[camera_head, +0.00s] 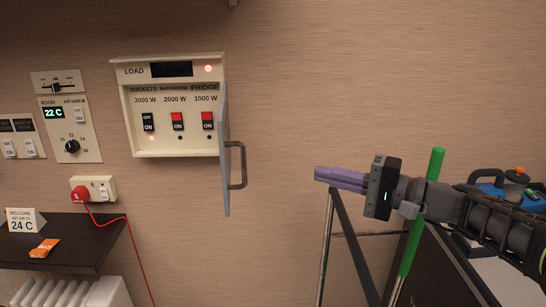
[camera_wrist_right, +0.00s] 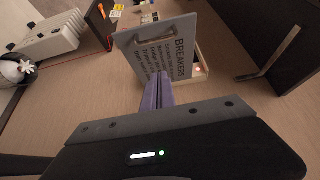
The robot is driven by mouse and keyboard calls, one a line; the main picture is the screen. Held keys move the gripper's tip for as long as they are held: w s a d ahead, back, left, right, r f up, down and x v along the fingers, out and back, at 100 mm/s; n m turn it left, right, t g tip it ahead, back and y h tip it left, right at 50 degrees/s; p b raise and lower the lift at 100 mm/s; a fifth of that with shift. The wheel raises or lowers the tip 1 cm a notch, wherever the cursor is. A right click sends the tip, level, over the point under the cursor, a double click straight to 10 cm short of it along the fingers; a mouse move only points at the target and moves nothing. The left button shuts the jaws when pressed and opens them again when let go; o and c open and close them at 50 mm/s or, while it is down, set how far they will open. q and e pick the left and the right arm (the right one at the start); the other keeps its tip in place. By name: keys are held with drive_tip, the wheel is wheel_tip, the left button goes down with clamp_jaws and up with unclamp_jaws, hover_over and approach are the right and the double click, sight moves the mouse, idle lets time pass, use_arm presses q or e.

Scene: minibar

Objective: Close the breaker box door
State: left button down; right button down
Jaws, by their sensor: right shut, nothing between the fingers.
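The breaker box (camera_head: 175,105) is a cream box on the wall in the head view, with three labelled switches and a dark display. Its grey door (camera_head: 224,150) stands open, hinged at the box's right side and seen nearly edge-on, with a dark handle (camera_head: 238,165). In the right wrist view, the door (camera_wrist_right: 160,45) shows its outer face with the word BREAKERS. My right gripper (camera_head: 318,173) is shut and empty, with purple fingers pointing left, to the right of the door and apart from it in the head view. My left gripper is not in view.
A thermostat panel (camera_head: 70,130) and a socket with a red plug (camera_head: 93,189) are left of the box. A dark shelf (camera_head: 60,245) and white radiator (camera_head: 75,292) are below. A green pole (camera_head: 420,210) and dark cabinet (camera_head: 445,265) are at right. Wall space between door and gripper is clear.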

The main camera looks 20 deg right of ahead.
drive_tip(key=shift+s, duration=0.1)
drive_tip(key=shift+a, duration=0.1)
drive_tip(key=s+a+p+x, duration=0.2)
drive_tip(key=p+x, duration=0.2)
drive_tip(key=x, duration=0.8)
drive_tip(key=shift+w+a, duration=0.25)
drive_tip(key=shift+a, duration=0.05)
drive_tip(key=shift+f, duration=0.15)
